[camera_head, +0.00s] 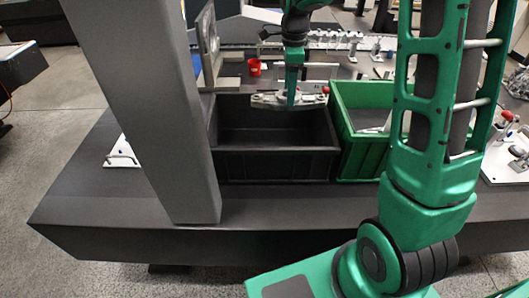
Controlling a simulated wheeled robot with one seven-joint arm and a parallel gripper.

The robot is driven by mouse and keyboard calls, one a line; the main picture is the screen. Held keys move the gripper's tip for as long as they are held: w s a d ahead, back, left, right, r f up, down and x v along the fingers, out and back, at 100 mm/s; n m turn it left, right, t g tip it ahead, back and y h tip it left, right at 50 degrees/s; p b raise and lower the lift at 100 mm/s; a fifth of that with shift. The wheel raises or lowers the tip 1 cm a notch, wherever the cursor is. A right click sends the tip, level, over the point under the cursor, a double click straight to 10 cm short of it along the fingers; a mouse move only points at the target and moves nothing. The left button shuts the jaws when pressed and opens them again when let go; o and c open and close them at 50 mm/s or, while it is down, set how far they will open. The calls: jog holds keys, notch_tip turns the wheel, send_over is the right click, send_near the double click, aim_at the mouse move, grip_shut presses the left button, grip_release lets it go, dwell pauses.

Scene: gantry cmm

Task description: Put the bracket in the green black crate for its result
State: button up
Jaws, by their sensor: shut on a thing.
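My gripper (292,97) hangs from the top of the view, fingers down, shut on a flat grey metal bracket (268,100). The bracket lies roughly level, sticking out to both sides of the fingers. It shows in front of the far rim of the black crate (275,164); I cannot tell its exact height or whether it is over the opening. The black crate is open and its visible inside looks empty. The green crate (361,156) stands just right of it, partly hidden by my arm, with something grey inside.
A thick grey column (150,110) stands left of the black crate. Behind the crates are a red cup (254,67), an upright grey plate (208,45) and several small metal fixtures. A white plate with a handle (122,153) lies at left. The dark table front (290,212) is clear.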

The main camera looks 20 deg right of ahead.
jog(key=f, duration=1.8)
jog(key=shift+w+a+f, duration=0.1)
jog(key=shift+a+f, duration=0.2)
jog(key=shift+f, duration=0.05)
jog(key=o, duration=1.4)
jog(key=shift+c, duration=0.2)
notch_tip(320, 180, up, 12)
